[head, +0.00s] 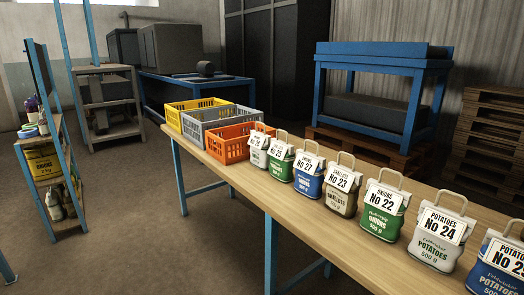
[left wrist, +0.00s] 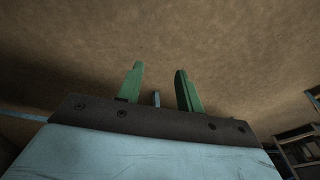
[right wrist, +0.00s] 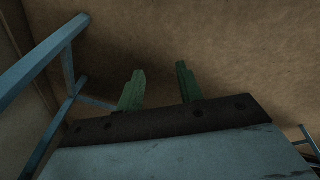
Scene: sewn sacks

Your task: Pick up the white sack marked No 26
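The white sack (head: 259,152) with a small label that seems to read No 26 stands upright on the wooden table. It is the farthest in the row of sacks, just right of the orange crate, and its handle shows on top. My left gripper (left wrist: 160,70) shows in the left wrist view with its green fingers apart and nothing between them. My right gripper (right wrist: 159,70) is likewise open and empty in the right wrist view. Both wrist views show the brown floor behind the fingers. Neither gripper shows in the head view.
A green sack (head: 281,163) stands close beside the white one. Blue (head: 309,184), tan (head: 340,200), green (head: 380,222) and white No 24 (head: 436,252) sacks follow towards me. Orange (head: 228,148), grey (head: 192,127) and yellow (head: 178,110) crates fill the table's far end.

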